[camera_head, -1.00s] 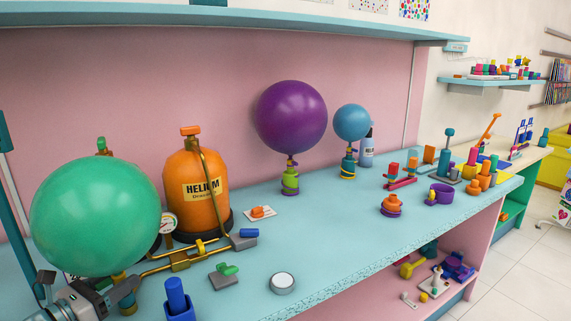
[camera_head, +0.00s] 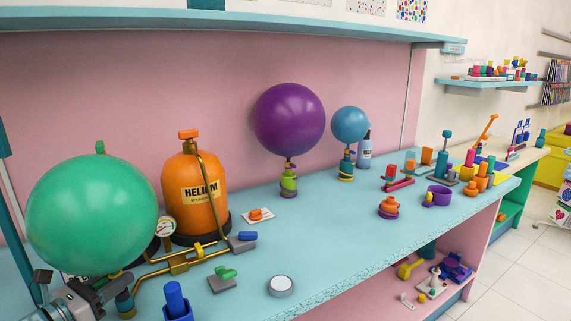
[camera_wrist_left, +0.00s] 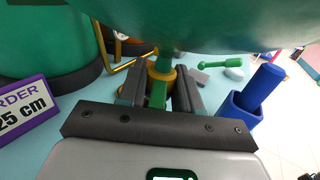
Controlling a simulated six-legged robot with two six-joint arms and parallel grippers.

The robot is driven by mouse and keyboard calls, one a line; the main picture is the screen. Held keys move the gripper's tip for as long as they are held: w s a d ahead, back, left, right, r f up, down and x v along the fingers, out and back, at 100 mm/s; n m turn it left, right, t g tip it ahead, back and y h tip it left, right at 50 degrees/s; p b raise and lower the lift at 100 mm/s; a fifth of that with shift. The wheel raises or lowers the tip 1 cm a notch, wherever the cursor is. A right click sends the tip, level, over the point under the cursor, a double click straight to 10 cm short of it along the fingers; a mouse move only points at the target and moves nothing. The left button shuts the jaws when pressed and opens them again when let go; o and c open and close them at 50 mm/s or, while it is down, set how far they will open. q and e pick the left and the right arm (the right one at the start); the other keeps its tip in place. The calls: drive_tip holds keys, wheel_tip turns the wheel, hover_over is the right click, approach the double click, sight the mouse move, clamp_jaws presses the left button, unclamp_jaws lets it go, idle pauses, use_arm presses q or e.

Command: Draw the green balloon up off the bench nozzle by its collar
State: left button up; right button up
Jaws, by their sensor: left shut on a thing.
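The green balloon (camera_head: 92,213) is round and inflated, at the left of the bench in the head view. Its underside fills the top of the left wrist view (camera_wrist_left: 210,25). My left gripper (camera_head: 118,283) is below it, shut on the green collar (camera_wrist_left: 157,95), which shows between the two grey fingers (camera_wrist_left: 160,98) in the wrist view. A short teal and brass post, apparently the bench nozzle (camera_head: 125,303), stands just below the fingers in the head view. I cannot tell whether the collar is clear of it. My right gripper is not in view.
An orange helium tank (camera_head: 194,200) with brass piping stands behind the nozzle. A blue peg in a holder (camera_head: 175,300) is close on the right. Purple (camera_head: 288,119) and blue (camera_head: 350,124) balloons stand farther back. A purple sign (camera_wrist_left: 22,112) is at the left in the wrist view.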

use_arm(q)
drive_tip(key=shift+r, duration=0.4)
drive_tip(key=shift+r+p, duration=2.25)
drive_tip(key=shift+r, duration=0.55)
drive_tip(key=shift+f, duration=0.1)
